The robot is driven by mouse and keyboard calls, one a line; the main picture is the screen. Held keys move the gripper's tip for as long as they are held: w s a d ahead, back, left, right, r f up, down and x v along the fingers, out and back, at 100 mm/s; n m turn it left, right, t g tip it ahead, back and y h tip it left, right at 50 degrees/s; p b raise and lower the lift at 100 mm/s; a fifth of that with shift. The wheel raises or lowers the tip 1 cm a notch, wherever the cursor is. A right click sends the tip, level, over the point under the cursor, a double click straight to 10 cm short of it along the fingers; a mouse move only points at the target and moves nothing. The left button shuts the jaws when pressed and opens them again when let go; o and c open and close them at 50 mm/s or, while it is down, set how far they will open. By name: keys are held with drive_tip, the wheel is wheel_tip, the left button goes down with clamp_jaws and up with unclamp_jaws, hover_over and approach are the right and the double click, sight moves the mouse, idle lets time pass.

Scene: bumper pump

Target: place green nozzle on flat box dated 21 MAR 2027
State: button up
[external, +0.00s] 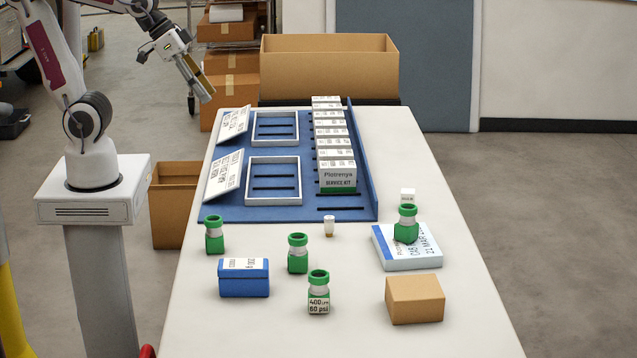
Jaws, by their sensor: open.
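A flat white and blue box (409,257) lies at the right of the table; its partly covered print seems to read 21 MAR. A green nozzle (406,224) with a pale middle band stands upright on its back part. Other green nozzles stand upright on the table: one at the left (214,236), one in the middle (298,254), and one nearer the front (318,292) labelled 400 and 60 psi. My gripper (206,92) is open and empty, raised beyond the table's back left, well away from the nozzles and the flat box.
A blue box (244,280) and a brown carton (414,300) stand near the front. A small white-topped piece (329,227) stands mid-table. A blue rack (361,170) holds a row of service kit boxes (337,178) beside white frames (273,182).

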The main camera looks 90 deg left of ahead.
drive_tip(key=s+a+f+g, duration=0.1)
drive_tip(key=s+a, duration=0.1)
drive_tip(key=s, duration=0.6)
drive_tip(key=shift+s+a+y, duration=0.35)
drive_tip(key=shift+s+y, duration=0.05)
